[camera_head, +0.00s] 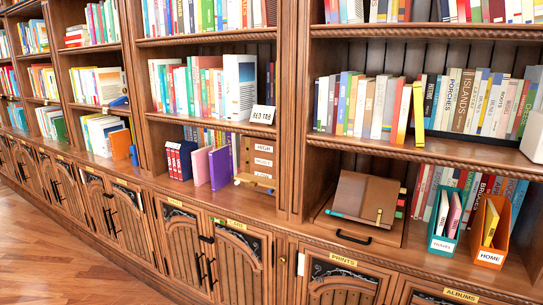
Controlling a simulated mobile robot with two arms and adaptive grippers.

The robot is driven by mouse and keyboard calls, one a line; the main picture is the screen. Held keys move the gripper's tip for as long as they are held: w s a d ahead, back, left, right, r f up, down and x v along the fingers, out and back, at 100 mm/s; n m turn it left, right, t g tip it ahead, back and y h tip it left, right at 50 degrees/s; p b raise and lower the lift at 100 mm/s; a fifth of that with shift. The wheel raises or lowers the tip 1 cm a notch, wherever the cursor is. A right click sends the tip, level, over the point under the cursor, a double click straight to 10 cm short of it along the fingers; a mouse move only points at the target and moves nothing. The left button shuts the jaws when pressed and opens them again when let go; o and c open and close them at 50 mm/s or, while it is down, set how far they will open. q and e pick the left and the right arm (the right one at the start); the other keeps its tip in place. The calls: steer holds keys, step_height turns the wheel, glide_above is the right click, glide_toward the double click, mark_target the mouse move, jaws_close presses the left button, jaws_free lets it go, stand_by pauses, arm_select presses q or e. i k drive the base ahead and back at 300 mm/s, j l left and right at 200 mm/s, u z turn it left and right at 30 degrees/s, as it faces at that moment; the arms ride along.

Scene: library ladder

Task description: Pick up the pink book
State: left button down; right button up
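A pink book (201,167) stands upright on the lower shelf in the middle of the view, between red-and-navy volumes (180,160) on its left and a purple book (220,168) on its right. Another pinkish book (454,214) leans in the teal holder labelled TRAVEL (437,236) at the lower right. I cannot tell from the view alone which one is meant. Neither of my grippers is in view.
An orange holder labelled HOME (493,249) stands right of the teal one. A brown stand (362,197) sits on the lower shelf left of them. Cabinet doors (182,243) run below. Open wooden floor (50,262) is at lower left.

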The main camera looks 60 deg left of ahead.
mark_target(199, 158)
steer(key=u, duration=2.5)
steer(key=i+j+z, duration=0.15)
steer(key=z, duration=0.35)
steer(key=i+j+z, duration=0.2)
steer(key=z, duration=0.25)
steer(key=i+j+z, duration=0.1)
steer(key=j+z, duration=0.25)
steer(key=z, duration=0.15)
